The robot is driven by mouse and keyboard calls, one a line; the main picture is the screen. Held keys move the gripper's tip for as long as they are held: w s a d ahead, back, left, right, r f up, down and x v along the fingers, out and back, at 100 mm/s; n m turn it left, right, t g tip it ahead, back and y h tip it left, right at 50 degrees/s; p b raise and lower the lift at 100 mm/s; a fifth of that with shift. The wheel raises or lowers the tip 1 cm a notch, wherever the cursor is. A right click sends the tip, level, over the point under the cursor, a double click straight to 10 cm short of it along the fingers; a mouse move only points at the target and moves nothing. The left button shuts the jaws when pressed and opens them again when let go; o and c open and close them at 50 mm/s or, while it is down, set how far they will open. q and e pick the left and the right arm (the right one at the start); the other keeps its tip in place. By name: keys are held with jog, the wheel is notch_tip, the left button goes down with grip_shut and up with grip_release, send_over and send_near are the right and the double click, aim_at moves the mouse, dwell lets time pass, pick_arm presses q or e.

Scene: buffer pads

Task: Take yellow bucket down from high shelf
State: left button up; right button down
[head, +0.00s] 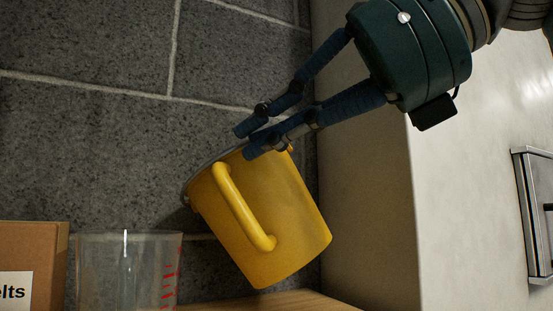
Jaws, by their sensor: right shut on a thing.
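A yellow bucket (275,220) with a yellow side handle (240,207) shows in the middle of the head view. It is tilted, with its rim toward the upper left. My right gripper (247,141) comes in from the upper right and is shut on the bucket's upper rim. The bucket's lower end is close to a wooden shelf surface (290,303); I cannot tell whether they touch. My left gripper is not in view.
A clear measuring beaker (125,272) with red marks stands left of the bucket. A cardboard box (33,240) with a partly visible label is at the far left. Grey tiled wall (90,130) lies behind, and a pale wall (365,190) stands close on the right.

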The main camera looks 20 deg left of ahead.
jog(key=w+a, duration=0.1)
jog(key=w+a+r, duration=0.1)
jog(key=w+a, duration=0.1)
jog(key=shift+a+r, duration=0.15)
jog(key=shift+a, duration=0.1)
jog(key=shift+r, duration=0.15)
jog(key=shift+s+d+r+p, duration=0.35)
jog(key=shift+s+d, duration=0.4)
jog(key=shift+d, duration=0.15)
jog(key=c, duration=1.5)
grip_release()
jog(key=shift+w+a, duration=0.3)
jog(key=shift+a, duration=0.05)
jog(key=o, duration=0.9)
jog(key=shift+s+d, duration=0.15)
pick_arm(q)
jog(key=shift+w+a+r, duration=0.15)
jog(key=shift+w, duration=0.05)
pick_arm(e)
jog(key=shift+o, duration=0.4)
jog(key=shift+s+d, duration=0.15)
